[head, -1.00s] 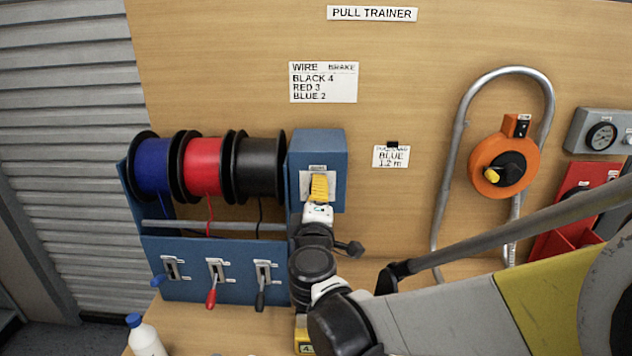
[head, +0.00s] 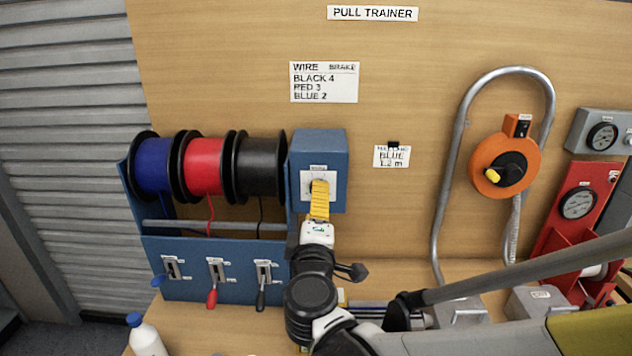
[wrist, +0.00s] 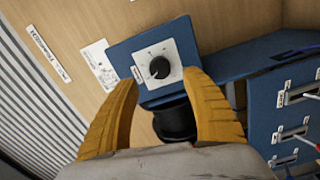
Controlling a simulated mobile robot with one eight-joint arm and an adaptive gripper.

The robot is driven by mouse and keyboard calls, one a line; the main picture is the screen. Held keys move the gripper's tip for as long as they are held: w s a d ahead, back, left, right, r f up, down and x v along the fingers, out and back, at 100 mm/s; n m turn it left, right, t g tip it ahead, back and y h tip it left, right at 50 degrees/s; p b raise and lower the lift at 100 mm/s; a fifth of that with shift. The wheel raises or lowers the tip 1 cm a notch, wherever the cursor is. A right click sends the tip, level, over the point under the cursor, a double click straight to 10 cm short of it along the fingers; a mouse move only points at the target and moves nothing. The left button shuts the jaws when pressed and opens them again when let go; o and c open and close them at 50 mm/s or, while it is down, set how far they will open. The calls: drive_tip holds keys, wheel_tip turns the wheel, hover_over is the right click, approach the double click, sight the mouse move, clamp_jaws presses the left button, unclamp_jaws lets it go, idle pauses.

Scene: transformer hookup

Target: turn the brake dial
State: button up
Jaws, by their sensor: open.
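The brake dial (wrist: 159,68) is a black knob on a white plate on the blue box (head: 334,146). It shows in the wrist view just beyond my fingertips, with a clear gap around it. My gripper (wrist: 163,92) is open, with one yellow finger on each side below the dial, touching nothing that I can see. In the head view my gripper (head: 320,190) covers the knob, and only part of the white plate shows. The card with wire and brake numbers (head: 323,82) reads black 4, red 3, blue 2. A smaller card (head: 391,156) reads blue, 1.2 m.
Blue, red and black wire spools (head: 203,165) sit left of the box, above several levers (head: 216,270). An orange reel (head: 504,166), a bent metal tube and a red gauge unit (head: 577,204) stand right. A white bottle (head: 145,337) stands at front left.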

drive_tip(key=s, duration=0.6)
drive_tip(key=shift+s, duration=0.25)
drive_tip(key=shift+a, duration=0.1)
drive_tip(key=s+d+f+m+g+h, duration=0.1)
drive_tip(key=d+f+m+g+h, duration=0.2)
drive_tip(key=d, duration=0.5)
drive_tip(key=s+d+f+m+g, duration=0.25)
drive_tip(key=d+m, duration=0.25)
drive_tip(key=d, duration=0.3)
drive_tip(key=s+d+f+m+g+y, duration=0.1)
drive_tip(key=s+f+m+g, duration=0.1)
drive_tip(key=s, duration=0.4)
drive_tip(key=s+d+f+m+g+y, duration=0.2)
drive_tip(key=s+f+m+g, duration=0.1)
drive_tip(key=s+m, duration=0.2)
drive_tip(key=shift+s+f+m+y, duration=0.3)
drive_tip(key=shift+s, duration=0.15)
